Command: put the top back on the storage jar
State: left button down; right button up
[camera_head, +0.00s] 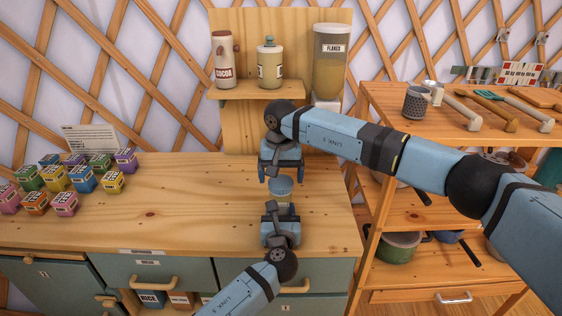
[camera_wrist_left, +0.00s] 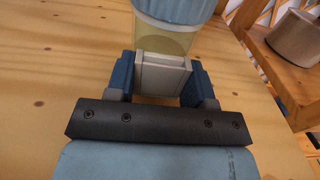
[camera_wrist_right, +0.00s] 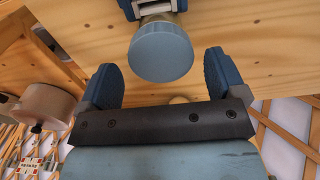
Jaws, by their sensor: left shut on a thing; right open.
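The storage jar (camera_head: 283,199) stands on the wooden counter, clear with pale yellowish contents in the left wrist view (camera_wrist_left: 172,40). Its round light-blue top (camera_head: 281,186) sits over the jar's mouth; it also shows in the right wrist view (camera_wrist_right: 160,52). I cannot tell whether the top is fully seated. My left gripper (camera_head: 281,209) is shut on the jar's near side, at a pale square part between the fingers. My right gripper (camera_head: 282,176) is open just behind the top. In the right wrist view, its fingers stand apart on either side of the top without touching it.
Several coloured boxes (camera_head: 55,178) stand on the counter's left, with clear wood between. A rack (camera_head: 390,100) with utensils stands at the right.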

jog(key=shift+f, duration=0.9)
jog(key=shift+c, duration=0.2)
